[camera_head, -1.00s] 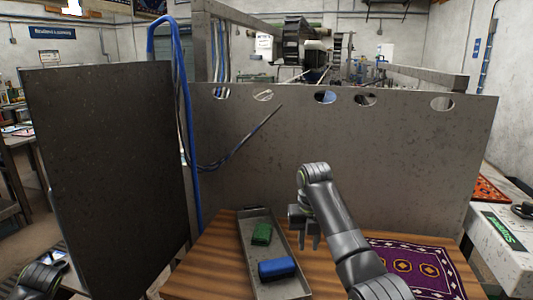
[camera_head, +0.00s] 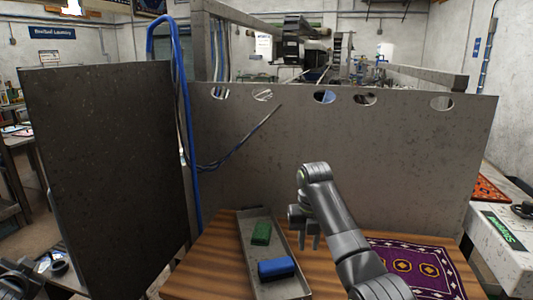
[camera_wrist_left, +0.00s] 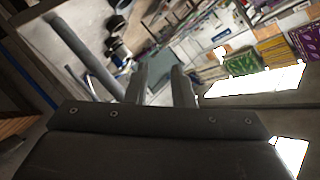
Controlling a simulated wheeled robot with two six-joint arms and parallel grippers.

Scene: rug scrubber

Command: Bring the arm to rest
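My right gripper (camera_head: 309,240) hangs fingers down above the wooden table, just right of the metal tray (camera_head: 285,232). Its two fingers are apart with nothing between them. A green brush or block (camera_head: 261,233) and a blue one (camera_head: 276,268) lie in the tray, apart from the gripper. My left gripper (camera_wrist_left: 161,85) shows in the left wrist view with its fingers apart and empty. In the head view only a piece of my left arm shows at the lower left corner.
A purple patterned rug (camera_head: 418,268) lies on the right of the wooden table (camera_head: 205,262). A tall grey metal panel (camera_head: 400,160) stands behind the table, and a dark panel (camera_head: 105,170) stands at left. A blue hose (camera_head: 190,150) hangs between them.

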